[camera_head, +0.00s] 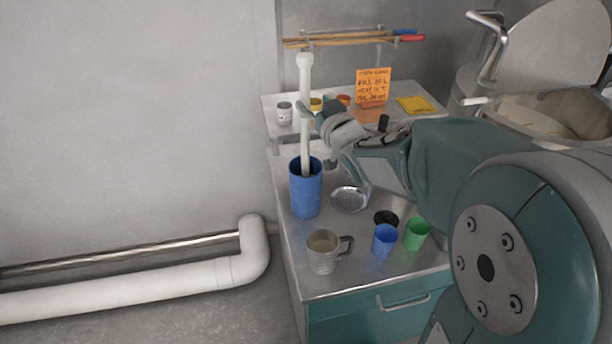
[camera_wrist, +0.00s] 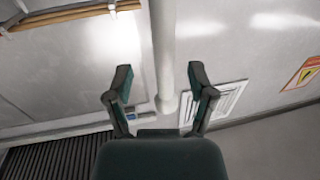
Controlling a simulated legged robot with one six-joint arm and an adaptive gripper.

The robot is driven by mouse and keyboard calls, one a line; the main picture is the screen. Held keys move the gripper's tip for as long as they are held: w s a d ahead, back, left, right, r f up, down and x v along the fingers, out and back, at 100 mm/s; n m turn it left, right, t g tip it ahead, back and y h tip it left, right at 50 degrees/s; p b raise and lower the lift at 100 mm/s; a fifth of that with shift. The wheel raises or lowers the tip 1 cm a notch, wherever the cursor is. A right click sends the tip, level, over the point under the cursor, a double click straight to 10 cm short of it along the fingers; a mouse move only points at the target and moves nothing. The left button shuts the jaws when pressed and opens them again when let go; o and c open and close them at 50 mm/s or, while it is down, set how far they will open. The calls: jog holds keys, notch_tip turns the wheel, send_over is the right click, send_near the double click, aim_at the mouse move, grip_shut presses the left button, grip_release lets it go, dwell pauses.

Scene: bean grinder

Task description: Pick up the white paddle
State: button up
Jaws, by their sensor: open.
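The white paddle (camera_head: 305,88) stands upright in a tall blue container (camera_head: 306,195) on the metal worktop, its knobbed top well above the rim. Its lower end is hidden inside the container. My gripper (camera_head: 322,140) is beside the paddle's shaft, above the container. In the wrist view the paddle's white shaft (camera_wrist: 163,40) runs down from the top edge to a rounded end between the fingers of my open gripper (camera_wrist: 159,78). A gap shows on both sides of the shaft, and neither finger appears to touch it.
A metal mug (camera_head: 323,255), a blue cup (camera_head: 384,240), a green cup (camera_head: 417,234) and a round strainer (camera_head: 349,199) stand on the worktop. A raised shelf (camera_head: 278,103) behind holds small jars. A large drum (camera_head: 560,120) stands at right.

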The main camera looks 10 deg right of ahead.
aim_at(306, 98)
jog(key=w, duration=0.1)
jog(key=w+a, duration=0.1)
jog(key=w, duration=0.2)
jog(key=shift+a+f, duration=0.3)
jog(key=shift+a, duration=0.05)
jog(key=shift+d, duration=0.35)
jog(key=c, duration=0.3)
jog(key=shift+s, duration=0.1)
grip_shut()
jog(key=shift+r, duration=0.1)
jog(key=shift+a, duration=0.2)
jog(key=shift+r, duration=0.15)
